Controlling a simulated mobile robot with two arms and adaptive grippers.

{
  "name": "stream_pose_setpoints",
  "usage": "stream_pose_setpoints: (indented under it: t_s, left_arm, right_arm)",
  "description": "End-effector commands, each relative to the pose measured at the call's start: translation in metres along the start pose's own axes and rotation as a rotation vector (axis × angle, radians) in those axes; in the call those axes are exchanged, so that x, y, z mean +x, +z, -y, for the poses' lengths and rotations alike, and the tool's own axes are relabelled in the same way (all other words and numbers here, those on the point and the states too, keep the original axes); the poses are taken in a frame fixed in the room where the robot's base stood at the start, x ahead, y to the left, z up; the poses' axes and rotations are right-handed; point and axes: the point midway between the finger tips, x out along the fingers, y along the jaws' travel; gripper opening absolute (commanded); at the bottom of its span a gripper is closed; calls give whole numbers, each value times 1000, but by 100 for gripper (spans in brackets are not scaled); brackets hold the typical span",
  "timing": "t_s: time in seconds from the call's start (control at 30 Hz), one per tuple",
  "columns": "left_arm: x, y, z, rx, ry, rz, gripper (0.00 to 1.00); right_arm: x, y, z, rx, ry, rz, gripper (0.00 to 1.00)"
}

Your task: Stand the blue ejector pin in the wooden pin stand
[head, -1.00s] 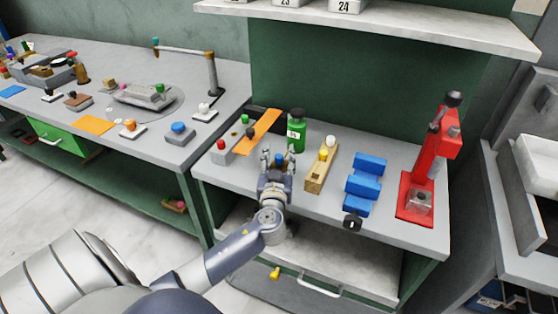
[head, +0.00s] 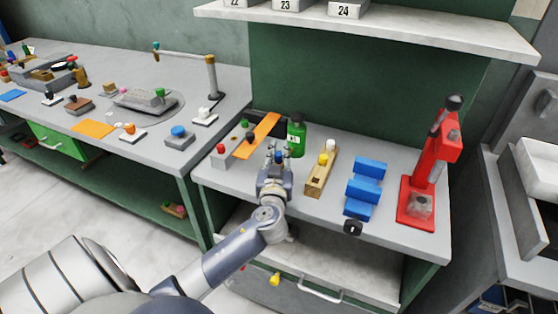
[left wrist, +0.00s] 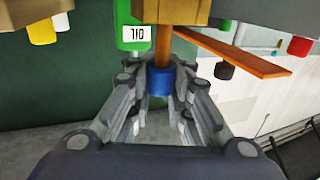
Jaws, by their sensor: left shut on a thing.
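My left gripper (head: 279,151) is shut on the blue ejector pin (head: 279,159). In the left wrist view, which is upside down, the blue head (left wrist: 158,82) sits between the fingers. A tan shaft (left wrist: 163,45) runs from it to a tan block (left wrist: 180,11); I cannot tell whether the pin is seated in that block. The wooden pin stand (head: 316,183) is just right of the gripper, with a yellow-topped pin (head: 323,159) and a white-topped pin (head: 330,146) in it. Its front end looks free. My right gripper is not in view.
A green oil bottle (head: 297,135) stands behind the gripper. An orange strip (head: 257,136) and grey blocks with coloured tops (head: 222,156) lie to the left. A blue stepped block (head: 363,187) and a red press (head: 425,175) stand to the right. A shelf (head: 400,28) hangs above.

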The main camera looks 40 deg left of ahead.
Motion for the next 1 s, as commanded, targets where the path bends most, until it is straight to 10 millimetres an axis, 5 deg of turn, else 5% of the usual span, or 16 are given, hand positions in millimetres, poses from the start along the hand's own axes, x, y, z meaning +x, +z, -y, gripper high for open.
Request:
stream_pose_setpoints:
  t_s: [0.7,1.0]
  left_arm:
    - [-140,-18,-6,-3,0,2,0]
    - [-148,-34,-17,7,17,-7,0]
  right_arm:
    - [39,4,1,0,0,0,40]
    - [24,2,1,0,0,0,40]
